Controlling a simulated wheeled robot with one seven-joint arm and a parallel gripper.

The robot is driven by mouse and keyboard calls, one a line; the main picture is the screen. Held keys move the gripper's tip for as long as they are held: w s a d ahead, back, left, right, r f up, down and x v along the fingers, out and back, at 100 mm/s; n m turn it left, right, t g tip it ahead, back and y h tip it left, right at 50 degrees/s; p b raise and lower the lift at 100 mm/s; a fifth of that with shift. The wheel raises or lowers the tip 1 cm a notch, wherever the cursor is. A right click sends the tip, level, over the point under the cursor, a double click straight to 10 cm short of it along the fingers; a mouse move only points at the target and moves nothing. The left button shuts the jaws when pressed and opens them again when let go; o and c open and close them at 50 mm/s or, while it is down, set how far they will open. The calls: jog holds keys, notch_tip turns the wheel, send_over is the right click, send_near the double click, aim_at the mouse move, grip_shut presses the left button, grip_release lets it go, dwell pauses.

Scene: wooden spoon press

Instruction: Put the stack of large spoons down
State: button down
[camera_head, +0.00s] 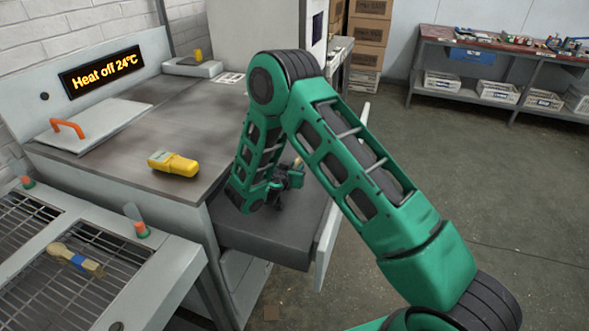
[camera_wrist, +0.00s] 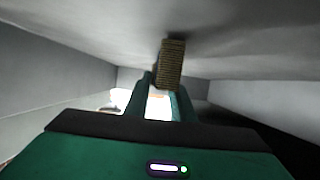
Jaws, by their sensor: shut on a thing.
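My gripper (camera_head: 283,188) is low over the open grey drawer (camera_head: 265,240) at the front of the press bench, partly hidden by my arm. In the wrist view my gripper (camera_wrist: 160,90) is shut on a brown, finely layered block, the stack of large spoons (camera_wrist: 172,62). Only one end of the stack shows there, beyond the fingertips. Grey walls lie on both sides in that view. In the head view the stack is mostly hidden, and I cannot tell whether it touches the drawer.
A yellow device (camera_head: 173,163) lies on the bench top near a lid with an orange handle (camera_head: 67,127). A spoon with a blue band (camera_head: 76,260) lies on the wire rack at the left. A display reads "Heat off 24°C". The floor at the right is clear.

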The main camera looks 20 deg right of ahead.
jog(key=c, duration=1.5)
grip_release()
jog(key=shift+f, duration=0.1)
jog(key=v, duration=1.2)
